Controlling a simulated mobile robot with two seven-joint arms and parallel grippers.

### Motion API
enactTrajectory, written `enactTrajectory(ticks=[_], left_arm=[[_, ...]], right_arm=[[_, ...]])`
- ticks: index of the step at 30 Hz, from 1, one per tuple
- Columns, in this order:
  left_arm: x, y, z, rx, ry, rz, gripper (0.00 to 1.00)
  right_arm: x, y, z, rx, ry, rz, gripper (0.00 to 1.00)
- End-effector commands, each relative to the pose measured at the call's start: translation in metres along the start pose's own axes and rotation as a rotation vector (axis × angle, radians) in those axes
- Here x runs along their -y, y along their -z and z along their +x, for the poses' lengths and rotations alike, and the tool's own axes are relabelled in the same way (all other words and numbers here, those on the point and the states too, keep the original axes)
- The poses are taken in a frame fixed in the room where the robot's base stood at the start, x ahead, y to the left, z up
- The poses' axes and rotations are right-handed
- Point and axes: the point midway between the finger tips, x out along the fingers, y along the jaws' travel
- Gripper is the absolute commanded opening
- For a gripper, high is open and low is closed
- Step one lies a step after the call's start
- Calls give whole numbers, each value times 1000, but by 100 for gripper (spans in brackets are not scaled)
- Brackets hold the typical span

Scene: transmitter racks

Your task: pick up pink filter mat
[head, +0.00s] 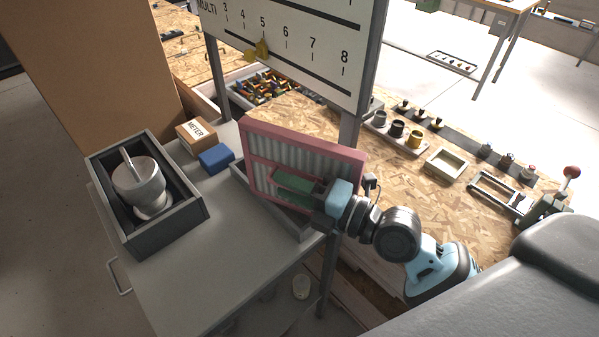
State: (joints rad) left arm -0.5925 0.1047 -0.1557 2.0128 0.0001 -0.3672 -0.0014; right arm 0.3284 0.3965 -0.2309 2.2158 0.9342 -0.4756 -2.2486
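The pink filter mat (346,157) is a pink-framed panel with a pale, ribbed grey face. It stands steeply tilted in or just above a shallow grey tray (306,234) at the right edge of the grey cabinet top. My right gripper (284,186) comes in from the right, with two green fingers lying across the mat's lower middle. The fingers look a little apart, near a pink crossbar. Whether they are closed on the mat's frame or crossbar is not clear. The mat's lower right part is hidden behind my gripper. My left gripper is out of view.
A dark open box (184,228) with a white mortar and pestle (143,189) stands at the left. A blue box (216,157) and a METER carton (196,136) lie behind. A scale board (290,35) on posts rises behind the mat. A chipboard bench (405,180) spreads right.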

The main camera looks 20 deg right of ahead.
Motion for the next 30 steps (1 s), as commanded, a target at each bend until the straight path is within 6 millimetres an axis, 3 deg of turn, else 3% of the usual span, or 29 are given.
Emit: enactTrajectory(ticks=[8,16,30], left_arm=[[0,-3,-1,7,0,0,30],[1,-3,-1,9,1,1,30],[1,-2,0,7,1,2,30]], right_arm=[[1,0,2,-1,1,1,34],[1,0,2,-1,1,1,0],[-1,0,2,1,-2,-1,0]])
